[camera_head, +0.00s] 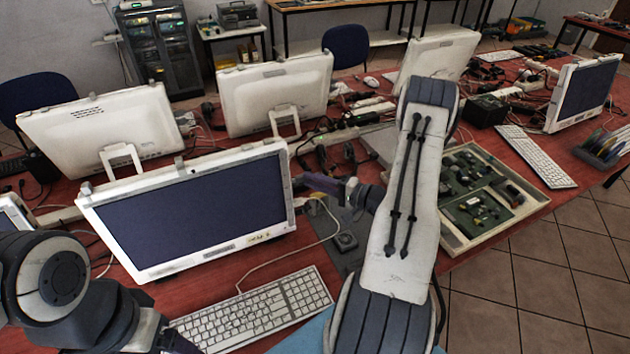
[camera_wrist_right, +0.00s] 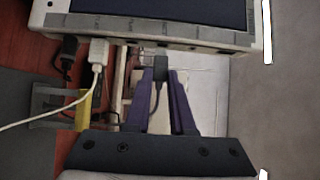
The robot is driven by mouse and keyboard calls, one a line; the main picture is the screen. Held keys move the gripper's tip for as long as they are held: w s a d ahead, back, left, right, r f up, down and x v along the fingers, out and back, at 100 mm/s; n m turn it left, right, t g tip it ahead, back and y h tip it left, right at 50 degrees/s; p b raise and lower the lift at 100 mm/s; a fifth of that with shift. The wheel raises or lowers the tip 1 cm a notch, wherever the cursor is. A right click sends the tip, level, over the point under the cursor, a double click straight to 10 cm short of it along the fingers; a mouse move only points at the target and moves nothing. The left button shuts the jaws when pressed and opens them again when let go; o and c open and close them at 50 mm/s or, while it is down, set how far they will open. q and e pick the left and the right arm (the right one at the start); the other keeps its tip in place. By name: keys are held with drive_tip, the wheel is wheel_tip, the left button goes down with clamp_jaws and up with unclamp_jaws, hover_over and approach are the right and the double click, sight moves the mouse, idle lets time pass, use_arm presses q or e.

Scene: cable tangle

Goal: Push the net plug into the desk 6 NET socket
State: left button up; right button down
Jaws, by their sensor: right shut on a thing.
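My right gripper (camera_wrist_right: 160,76) is shut on a small black plug (camera_wrist_right: 160,63), whose thin dark cable hangs to the left. The plug's tip is at the lower edge of the monitor frame in the right wrist view; I cannot tell whether it is in a socket. In the head view the right gripper (camera_head: 312,183) is beside the right edge of the near monitor (camera_head: 200,205), and the plug is too small to make out. No NET or desk 6 label is readable.
A white plug (camera_wrist_right: 98,52) with a white cable is left of my gripper, by a yellow tag (camera_wrist_right: 83,110). A keyboard (camera_head: 255,312) lies before the monitor. A wooden tray (camera_head: 535,200) with green boards stands right of my right arm.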

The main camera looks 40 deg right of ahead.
drive_tip(key=shift+w+a, duration=0.2)
drive_tip(key=shift+a, duration=0.65)
drive_tip(key=c, duration=0.7)
unclamp_jaws()
drive_tip(key=b+v, duration=0.3)
drive_tip(key=v, duration=0.7)
drive_tip(key=shift+s, duration=0.25)
